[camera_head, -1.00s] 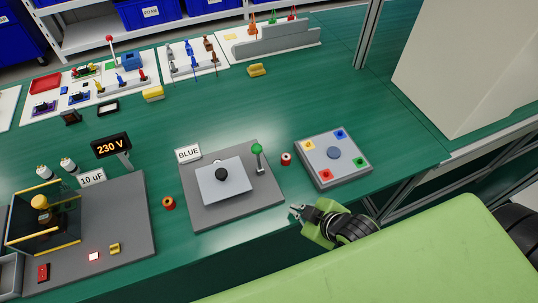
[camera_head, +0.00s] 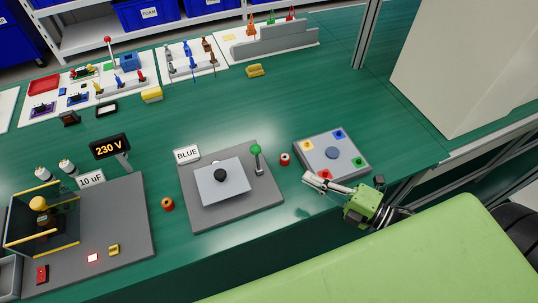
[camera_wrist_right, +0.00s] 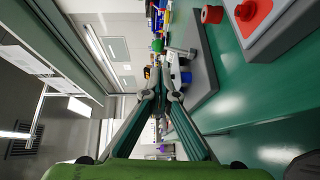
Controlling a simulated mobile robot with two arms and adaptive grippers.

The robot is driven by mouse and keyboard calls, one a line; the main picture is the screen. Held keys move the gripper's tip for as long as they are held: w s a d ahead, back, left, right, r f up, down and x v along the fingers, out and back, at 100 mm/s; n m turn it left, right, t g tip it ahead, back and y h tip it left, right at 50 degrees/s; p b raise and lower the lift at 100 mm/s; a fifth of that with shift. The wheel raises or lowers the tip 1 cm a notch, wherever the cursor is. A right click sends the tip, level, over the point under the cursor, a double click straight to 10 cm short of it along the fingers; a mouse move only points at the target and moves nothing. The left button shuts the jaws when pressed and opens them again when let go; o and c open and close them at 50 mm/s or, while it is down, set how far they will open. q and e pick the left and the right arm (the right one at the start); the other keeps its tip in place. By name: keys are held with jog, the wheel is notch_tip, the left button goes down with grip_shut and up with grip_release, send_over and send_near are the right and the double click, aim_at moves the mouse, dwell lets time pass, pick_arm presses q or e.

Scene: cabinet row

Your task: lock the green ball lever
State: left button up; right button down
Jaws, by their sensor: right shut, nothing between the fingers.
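The green ball lever (camera_head: 256,149) stands upright at the back right corner of a grey base plate (camera_head: 240,208), beside a raised light-grey block with a black knob (camera_head: 220,175). In the right wrist view, the green ball (camera_wrist_right: 157,46) shows beyond my fingertips. My right gripper (camera_head: 308,180) is shut and empty. Its fingers point left, near the front left corner of the button panel and apart from the lever. The fingers also show closed together in the wrist view (camera_wrist_right: 164,84). My left gripper is not in view.
A button panel (camera_head: 350,171) with coloured buttons stands right of the lever. A small red spool (camera_head: 285,159) stands between them.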

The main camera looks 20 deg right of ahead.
aim_at(260, 151)
jog(key=x, duration=0.4)
jog(key=p+x, duration=0.1)
jog(key=x, duration=0.3)
jog(key=r+x, duration=0.1)
jog(key=x, duration=0.3)
jog(key=shift+w+a+p, duration=0.1)
jog(key=shift+w+p, duration=0.15)
jog(key=shift+p, duration=0.05)
jog(key=shift+w+a+f, duration=0.2)
jog(key=shift+w+a, duration=0.25)
jog(key=shift+w, duration=0.1)
